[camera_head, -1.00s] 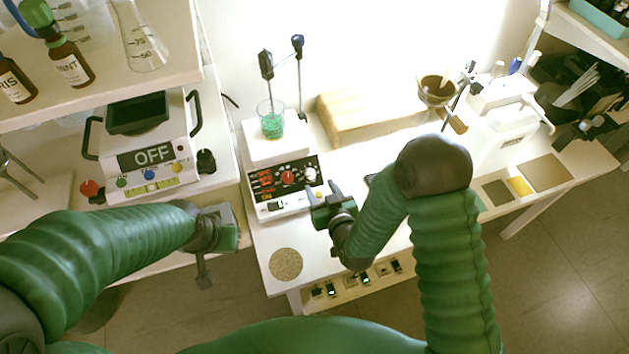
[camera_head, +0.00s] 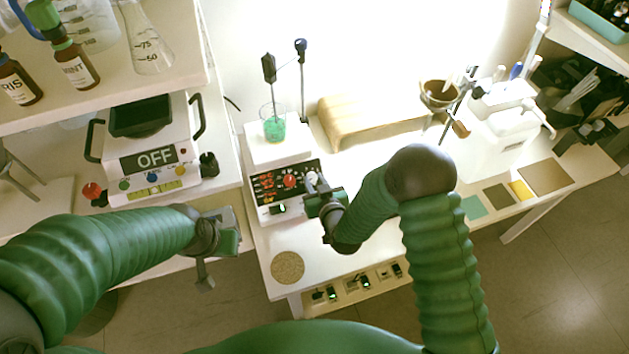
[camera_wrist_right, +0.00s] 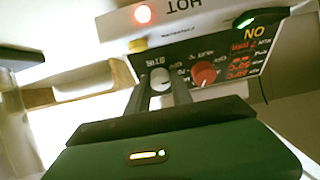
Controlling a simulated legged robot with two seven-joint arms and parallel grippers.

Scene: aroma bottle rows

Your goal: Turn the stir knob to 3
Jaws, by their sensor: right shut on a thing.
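The hot-plate stirrer (camera_head: 270,215) stands on the white bench, with a black front panel. Its pale stir knob (camera_head: 311,178) is at the panel's right, beside a red knob (camera_head: 289,181). My right gripper (camera_head: 314,192) is at the panel's right side. In the right wrist view the two fingers (camera_wrist_right: 161,93) are on either side of the pale stir knob (camera_wrist_right: 160,77), shut on it. The red knob (camera_wrist_right: 204,74) is beside them, untouched. The knob's pointer and number are too small to read. My left gripper (camera_head: 225,240) hangs away at the left, its jaws unclear.
A beaker of green liquid (camera_head: 274,128) stands on the stirrer's plate, near a stand with upright rods (camera_head: 302,80). A wooden block (camera_head: 365,125) lies behind. Another device reading OFF (camera_head: 150,160) is on the left bench. A round cork-coloured mat (camera_head: 287,267) lies in front.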

